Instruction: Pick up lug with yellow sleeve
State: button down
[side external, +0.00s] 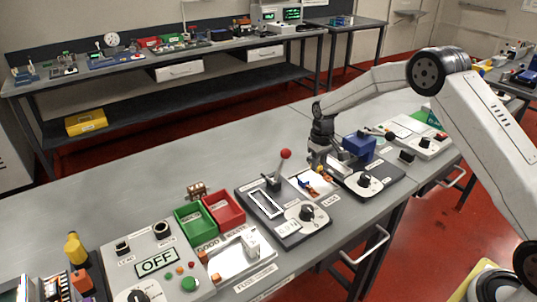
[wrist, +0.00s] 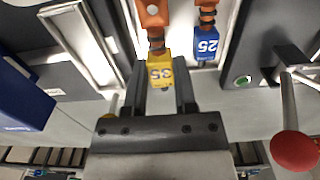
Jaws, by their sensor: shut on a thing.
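The lug with the yellow sleeve (wrist: 159,72), marked 35, has an orange end and lies between my gripper's fingers (wrist: 164,98) in the wrist view. My gripper is shut on it. In the side external view my gripper (side external: 318,163) is low over the white lugs tray (side external: 298,181), and the yellow lug is hard to make out there. A lug with a blue sleeve (wrist: 206,45), marked 25, lies just right of the held one in the wrist view, apart from it. I cannot tell whether the held lug still touches the tray.
A red-knobbed lever (side external: 285,155) stands close left of my gripper; its knob (wrist: 295,151) shows at the right of the wrist view. A blue block fixture (side external: 359,147) stands close right. Green (side external: 194,222) and red (side external: 224,209) bins sit further left.

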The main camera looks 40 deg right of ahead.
jog(key=shift+r, duration=0.85)
jog(key=shift+r, duration=0.1)
